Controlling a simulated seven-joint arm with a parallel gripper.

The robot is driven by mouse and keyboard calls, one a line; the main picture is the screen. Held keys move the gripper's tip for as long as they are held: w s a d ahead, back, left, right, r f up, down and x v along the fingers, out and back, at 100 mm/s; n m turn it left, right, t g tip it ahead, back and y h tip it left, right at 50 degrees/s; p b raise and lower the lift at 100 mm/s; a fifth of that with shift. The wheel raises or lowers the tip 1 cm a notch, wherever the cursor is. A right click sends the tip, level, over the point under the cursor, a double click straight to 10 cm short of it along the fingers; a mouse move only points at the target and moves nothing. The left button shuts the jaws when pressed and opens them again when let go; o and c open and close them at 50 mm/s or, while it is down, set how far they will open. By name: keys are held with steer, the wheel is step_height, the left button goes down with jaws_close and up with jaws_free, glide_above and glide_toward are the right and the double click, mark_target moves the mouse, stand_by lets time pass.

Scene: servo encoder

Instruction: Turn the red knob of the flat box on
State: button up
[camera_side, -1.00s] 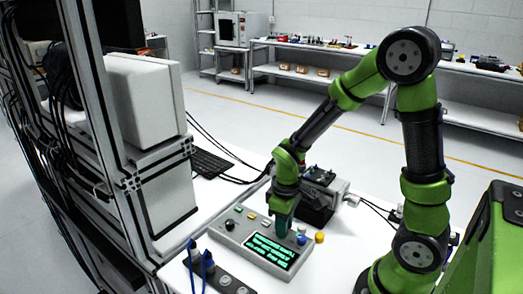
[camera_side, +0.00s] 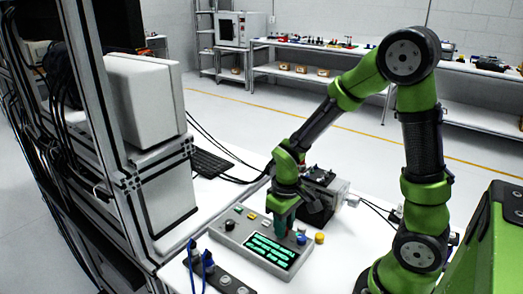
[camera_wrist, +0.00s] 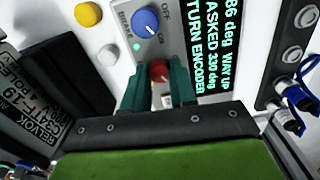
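The flat grey box (camera_side: 226,238) lies on the white table with its lit display (camera_side: 272,250) facing up. In the wrist view the red knob (camera_wrist: 159,71) sits between the two dark green fingers of my gripper (camera_wrist: 160,80). The display in the wrist view (camera_wrist: 218,60) reads "86 deg", "WAY UP", "ASKED 330 deg", "TURN ENCODER". In the side view my gripper (camera_side: 283,222) points down over the box and hides the red knob.
A blue knob (camera_wrist: 146,20) marked OFF and ON sits beside the red one, near a small green light (camera_wrist: 137,46). A yellow button (camera_wrist: 88,14) is off to the side. A dark strip with blue cables (camera_side: 225,280) lies in front of the box.

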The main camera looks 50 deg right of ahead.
steer(key=o, duration=0.5)
steer(key=shift+c, duration=0.2)
step_height(320, 180, up, 17)
steer(key=shift+w, duration=0.1)
stand_by(0.3)
steer(key=s+a+r+m+t+y, duration=0.2)
steer(key=s+a+r+m+t, duration=0.1)
steer(key=s+a+t, duration=0.2)
steer(key=shift+s+a+t, duration=0.3)
steer(key=shift+s+t, duration=0.1)
steer(key=shift+t, duration=0.7)
